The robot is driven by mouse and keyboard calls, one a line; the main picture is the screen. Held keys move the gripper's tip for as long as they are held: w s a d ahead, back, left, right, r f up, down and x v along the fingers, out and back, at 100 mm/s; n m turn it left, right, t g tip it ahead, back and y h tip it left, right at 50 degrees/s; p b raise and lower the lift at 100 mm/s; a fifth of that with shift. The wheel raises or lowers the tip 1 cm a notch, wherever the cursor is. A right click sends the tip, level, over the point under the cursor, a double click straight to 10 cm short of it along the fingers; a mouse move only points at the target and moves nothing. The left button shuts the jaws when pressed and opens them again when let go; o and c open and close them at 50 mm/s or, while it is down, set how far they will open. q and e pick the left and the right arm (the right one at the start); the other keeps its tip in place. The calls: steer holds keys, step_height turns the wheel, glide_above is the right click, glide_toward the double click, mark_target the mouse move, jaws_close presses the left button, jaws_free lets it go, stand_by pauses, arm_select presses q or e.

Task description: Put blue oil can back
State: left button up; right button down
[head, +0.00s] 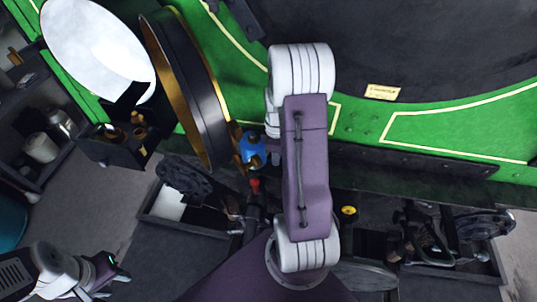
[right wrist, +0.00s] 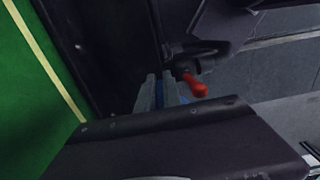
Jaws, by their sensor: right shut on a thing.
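The blue oil can (head: 252,148) shows in the head view just left of my right arm, beside the brass-rimmed black ring and in front of the green tram side. My right gripper (head: 263,152) is at the can, mostly hidden by my purple arm. In the right wrist view my right gripper (right wrist: 160,91) is shut on the can, with a strip of blue (right wrist: 159,95) between its grey fingers. A dark ledge hides their lower part. My left gripper (head: 115,274) is empty at the lower left, far from the can; its finger gap is unclear.
A red-handled valve (right wrist: 194,85) is close right of my right gripper; its red handle also shows in the head view (head: 255,184). The open round door (head: 190,90) stands left of the can. A dark box (head: 125,145) with brass-coloured items is further left. Grey floor (head: 85,205) is clear.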

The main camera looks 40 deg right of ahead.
steer(key=w+d+f, duration=0.2)
steer(key=w, duration=0.1)
steer(key=w+d+f+p, duration=0.1)
steer(key=w+d, duration=0.1)
steer(key=shift+f, duration=0.35)
steer(key=shift+w+d+f, duration=0.25)
steer(key=shift+w, duration=0.05)
steer(key=shift+d, duration=0.1)
steer(key=shift+s+f, duration=0.15)
steer(key=shift+f, duration=0.05)
step_height(320, 180, down, 4)
steer(key=shift+r+p, duration=0.25)
steer(key=shift+p, duration=0.25)
steer(key=shift+f, duration=0.25)
steer(key=c, duration=1.5)
jaws_free()
arm_select(q)
steer(key=shift+w+a+r, duration=0.1)
steer(key=shift+w+r, duration=0.1)
steer(key=shift+r, duration=0.25)
steer(key=shift+w+r, duration=0.15)
steer(key=shift+r, duration=0.3)
